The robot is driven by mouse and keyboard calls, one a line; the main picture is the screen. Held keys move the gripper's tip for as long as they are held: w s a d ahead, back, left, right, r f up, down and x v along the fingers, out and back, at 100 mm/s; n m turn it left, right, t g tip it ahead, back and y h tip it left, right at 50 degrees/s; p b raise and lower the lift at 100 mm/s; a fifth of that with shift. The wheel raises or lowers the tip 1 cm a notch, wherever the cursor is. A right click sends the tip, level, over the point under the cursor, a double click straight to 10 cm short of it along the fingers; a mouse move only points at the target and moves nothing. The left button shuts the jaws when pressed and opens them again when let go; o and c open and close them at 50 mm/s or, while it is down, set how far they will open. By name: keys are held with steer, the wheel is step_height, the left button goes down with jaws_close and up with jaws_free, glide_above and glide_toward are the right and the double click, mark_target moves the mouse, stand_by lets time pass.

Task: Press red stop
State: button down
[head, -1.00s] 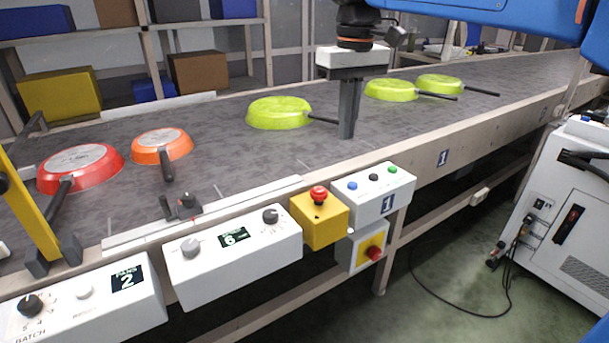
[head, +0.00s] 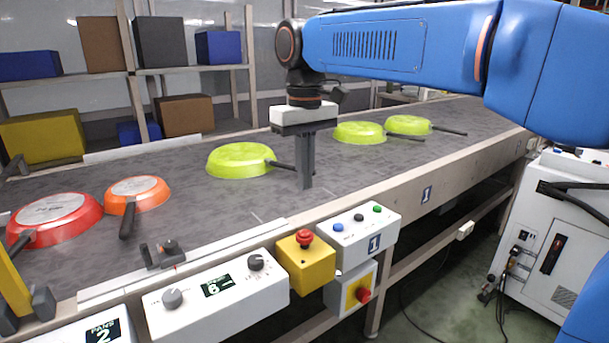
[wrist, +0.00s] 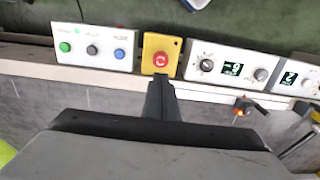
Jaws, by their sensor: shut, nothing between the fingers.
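The red stop button (head: 305,238) is a red mushroom head on top of a yellow box (head: 306,268) at the conveyor's front edge. In the wrist view the red button (wrist: 162,60) sits on its yellow box just beyond my fingertips. My gripper (head: 305,185) points straight down over the conveyor, behind the yellow box and higher than the belt. Its fingers are together and hold nothing. In the wrist view my gripper (wrist: 159,84) shows its fingers just short of the button, with a gap visible in the head view.
A white box with blue, black and green buttons (head: 358,235) stands right of the yellow box. A second red knob (head: 363,295) is below it. A dial panel (head: 215,292) is to the left. Green pans (head: 240,160), a red pan (head: 55,218) and an orange pan (head: 138,192) lie on the belt.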

mark_target(305, 232)
step_height(305, 232, down, 11)
steer(key=shift+s+r, duration=0.1)
stand_by(0.3)
steer(key=shift+s+f, duration=0.15)
steer(key=shift+f, duration=1.1)
step_height(305, 232, up, 15)
steer(key=shift+w+r, duration=0.2)
steer(key=shift+d, duration=0.1)
